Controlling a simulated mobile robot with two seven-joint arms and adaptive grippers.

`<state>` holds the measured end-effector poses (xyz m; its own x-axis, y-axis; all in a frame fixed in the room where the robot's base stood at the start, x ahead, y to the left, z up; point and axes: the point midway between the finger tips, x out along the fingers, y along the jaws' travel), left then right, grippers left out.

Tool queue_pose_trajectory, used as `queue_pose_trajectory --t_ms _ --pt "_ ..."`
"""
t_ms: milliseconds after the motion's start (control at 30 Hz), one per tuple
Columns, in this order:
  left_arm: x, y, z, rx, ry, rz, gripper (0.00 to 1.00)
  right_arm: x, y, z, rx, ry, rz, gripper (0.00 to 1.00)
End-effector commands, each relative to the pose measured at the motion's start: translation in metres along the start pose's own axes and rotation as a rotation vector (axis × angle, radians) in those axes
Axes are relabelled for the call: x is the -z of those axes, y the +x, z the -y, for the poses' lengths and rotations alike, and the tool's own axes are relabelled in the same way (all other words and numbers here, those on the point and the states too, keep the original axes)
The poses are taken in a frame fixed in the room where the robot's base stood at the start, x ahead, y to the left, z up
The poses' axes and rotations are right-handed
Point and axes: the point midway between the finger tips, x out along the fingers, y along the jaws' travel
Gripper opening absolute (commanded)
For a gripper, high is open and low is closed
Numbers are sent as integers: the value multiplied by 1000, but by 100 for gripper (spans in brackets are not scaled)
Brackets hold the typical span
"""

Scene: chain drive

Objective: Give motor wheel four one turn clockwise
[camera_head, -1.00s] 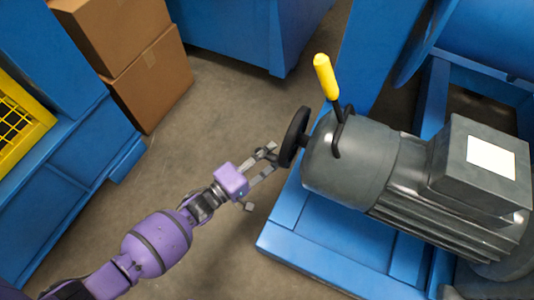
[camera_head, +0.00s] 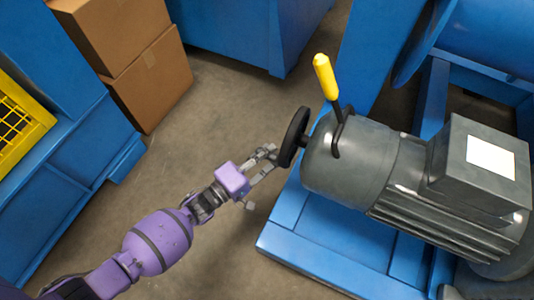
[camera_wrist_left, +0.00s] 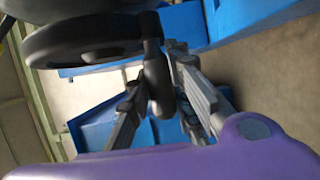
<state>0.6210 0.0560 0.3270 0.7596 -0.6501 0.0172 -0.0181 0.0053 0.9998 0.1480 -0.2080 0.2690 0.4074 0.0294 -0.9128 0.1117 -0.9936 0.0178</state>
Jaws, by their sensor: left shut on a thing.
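The black motor wheel (camera_head: 293,137) sits on the left end of the grey motor (camera_head: 345,165), seen nearly edge-on in the head view. In the left wrist view the wheel (camera_wrist_left: 85,40) fills the upper left, with a dark handle (camera_wrist_left: 156,75) sticking out from its rim toward me. My left gripper (camera_head: 268,160) is at the lower left of the wheel. In the wrist view its fingers (camera_wrist_left: 160,98) lie on both sides of the handle and are shut on it. My right gripper is in neither view.
A black lever with a yellow grip (camera_head: 325,76) rises from the motor. The motor stands on a blue frame (camera_head: 330,245). Cardboard boxes (camera_head: 150,85) and a blue cabinet with a yellow grille (camera_head: 18,120) are at the left. Grey floor (camera_head: 215,110) is clear between.

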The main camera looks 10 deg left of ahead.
Motion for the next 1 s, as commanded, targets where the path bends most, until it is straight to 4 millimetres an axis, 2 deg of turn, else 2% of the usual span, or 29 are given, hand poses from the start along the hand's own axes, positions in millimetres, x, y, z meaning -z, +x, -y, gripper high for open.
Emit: queue_pose_trajectory --t_ms 667,1000 --pt "15 32 14 6 -3 -2 0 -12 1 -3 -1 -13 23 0" --pt "18 40 14 7 -4 -3 0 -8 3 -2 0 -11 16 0"
